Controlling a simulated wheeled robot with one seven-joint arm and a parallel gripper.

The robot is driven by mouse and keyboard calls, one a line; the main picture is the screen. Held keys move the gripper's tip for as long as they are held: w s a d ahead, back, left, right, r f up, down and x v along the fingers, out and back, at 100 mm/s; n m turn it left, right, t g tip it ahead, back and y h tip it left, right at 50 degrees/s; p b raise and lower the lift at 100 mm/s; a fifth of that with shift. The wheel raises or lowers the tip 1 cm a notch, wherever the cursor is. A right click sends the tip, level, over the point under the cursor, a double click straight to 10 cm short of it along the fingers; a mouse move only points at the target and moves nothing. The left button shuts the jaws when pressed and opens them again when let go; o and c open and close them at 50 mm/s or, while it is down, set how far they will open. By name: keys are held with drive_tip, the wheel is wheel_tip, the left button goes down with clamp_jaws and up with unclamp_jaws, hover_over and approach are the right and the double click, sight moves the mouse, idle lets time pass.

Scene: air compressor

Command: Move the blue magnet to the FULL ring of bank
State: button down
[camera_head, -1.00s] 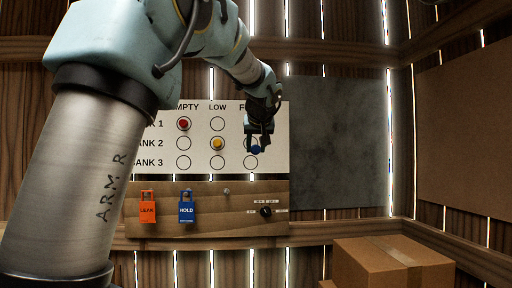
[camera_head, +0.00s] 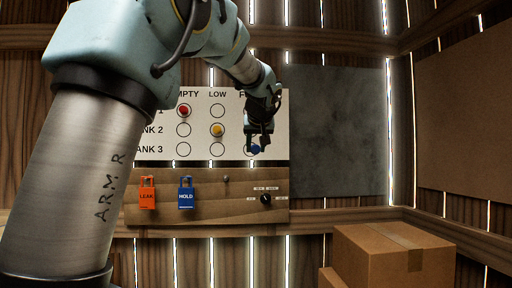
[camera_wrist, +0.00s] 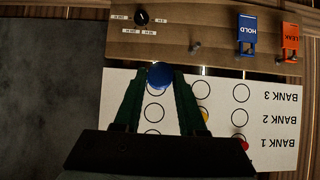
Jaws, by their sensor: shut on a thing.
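The white board (camera_head: 200,155) has columns EMPTY, LOW and a partly hidden FULL, and rows BANK 1 to 3. My gripper (camera_head: 259,146) is shut on the blue magnet (camera_head: 255,149) in front of the FULL column, level with the BANK 3 row. The wrist view, upside down, shows the blue magnet (camera_wrist: 160,75) between the fingertips, partly covering the BANK 3 FULL ring (camera_wrist: 155,91). I cannot tell whether it touches the board. The red magnet (camera_head: 184,110) is in BANK 1 EMPTY; the yellow magnet (camera_head: 217,130) is in BANK 2 LOW.
Below the board is a wooden panel (camera_head: 210,209) with an orange LEAK lock (camera_head: 147,195), a blue HOLD lock (camera_head: 186,195), a small peg (camera_head: 226,179) and a black knob (camera_head: 265,199). Cardboard boxes (camera_head: 385,262) stand at lower right. A dark grey panel (camera_head: 338,130) hangs right of the board.

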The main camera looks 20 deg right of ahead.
drive_tip(key=shift+w+d+r+p, duration=0.15)
drive_tip(key=shift+w+p, duration=0.5)
drive_tip(key=shift+p, duration=0.05)
drive_tip(key=w+d+p, duration=0.3)
drive_tip(key=w+p, duration=1.2)
drive_tip(key=w, duration=0.2)
drive_tip(key=shift+w+p, duration=0.15)
drive_tip(key=shift+p, duration=0.15)
idle(1.0)
drive_tip(key=shift+w+d+p, duration=0.2)
drive_tip(key=shift+w+p, duration=0.25)
drive_tip(key=shift+w, duration=0.05)
idle(2.1)
drive_tip(key=shift+c, duration=2)
unclamp_jaws()
drive_tip(key=shift+s, duration=0.1)
